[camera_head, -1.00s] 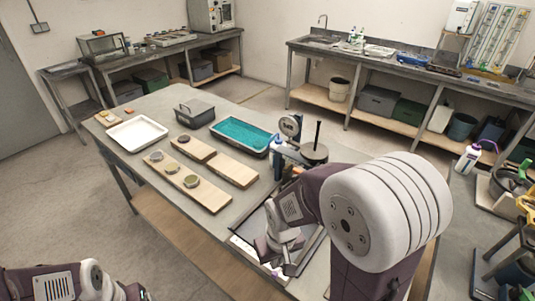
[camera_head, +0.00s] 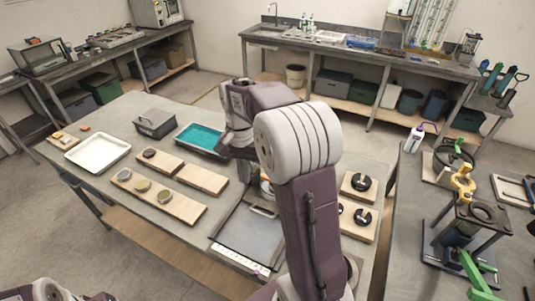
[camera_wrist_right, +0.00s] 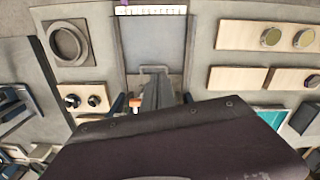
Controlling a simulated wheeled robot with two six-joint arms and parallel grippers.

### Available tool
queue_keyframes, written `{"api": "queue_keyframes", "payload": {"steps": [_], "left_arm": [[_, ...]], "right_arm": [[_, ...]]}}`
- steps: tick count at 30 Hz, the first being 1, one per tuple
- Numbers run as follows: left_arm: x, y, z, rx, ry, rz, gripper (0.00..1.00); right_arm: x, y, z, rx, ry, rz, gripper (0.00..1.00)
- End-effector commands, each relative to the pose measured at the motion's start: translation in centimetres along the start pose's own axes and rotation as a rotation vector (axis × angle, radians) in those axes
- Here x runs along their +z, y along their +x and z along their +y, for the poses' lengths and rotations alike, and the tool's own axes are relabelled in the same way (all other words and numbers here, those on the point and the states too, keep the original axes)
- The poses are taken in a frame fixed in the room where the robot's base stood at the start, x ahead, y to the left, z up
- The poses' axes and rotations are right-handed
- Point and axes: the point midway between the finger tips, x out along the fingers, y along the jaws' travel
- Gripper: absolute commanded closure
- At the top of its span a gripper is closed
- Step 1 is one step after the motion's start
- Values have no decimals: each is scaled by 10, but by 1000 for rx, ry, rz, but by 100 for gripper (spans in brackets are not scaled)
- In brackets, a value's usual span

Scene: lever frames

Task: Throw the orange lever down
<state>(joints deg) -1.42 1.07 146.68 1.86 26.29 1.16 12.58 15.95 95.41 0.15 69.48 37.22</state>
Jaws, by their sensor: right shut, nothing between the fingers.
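A small orange knob (camera_wrist_right: 135,102), which looks like the end of the orange lever, shows in the right wrist view just left of my right gripper (camera_wrist_right: 155,82). The rest of the lever is hidden by my arm. In the head view my right gripper (camera_head: 245,176) points down over the middle table, between the teal tray and a grey tray. Its fingers are shut and empty. I cannot tell whether they touch the lever. My left gripper is out of view; only part of my left arm shows at the bottom left.
A teal tray (camera_head: 203,138) stands just left of my right gripper, and a grey tray (camera_head: 242,240) lies nearer. Boards with round weights (camera_head: 360,184) lie right of my arm. Yellow (camera_head: 463,183) and green (camera_head: 476,272) fixtures are on the right table.

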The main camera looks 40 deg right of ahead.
Motion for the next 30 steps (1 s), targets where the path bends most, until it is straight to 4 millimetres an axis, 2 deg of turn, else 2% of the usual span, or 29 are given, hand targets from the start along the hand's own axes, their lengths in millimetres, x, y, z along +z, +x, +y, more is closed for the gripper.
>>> {"api": "queue_keyframes", "payload": {"steps": [1,3,6,9,12,23,26,30], "left_arm": [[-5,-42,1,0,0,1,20],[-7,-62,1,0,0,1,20],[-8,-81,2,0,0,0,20],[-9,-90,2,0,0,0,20],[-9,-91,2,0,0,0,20],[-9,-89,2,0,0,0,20],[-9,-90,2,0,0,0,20],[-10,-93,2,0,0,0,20]], "right_arm": [[-23,-48,6,-5,61,8,100],[-50,-71,14,-15,117,24,100],[-72,-86,29,-18,176,30,100],[-78,-86,42,-8,211,13,100],[-80,-86,47,-7,224,11,100],[-80,-81,48,-7,223,11,100],[-80,-70,48,-6,223,9,100],[-79,-41,48,-4,223,6,100]]}}
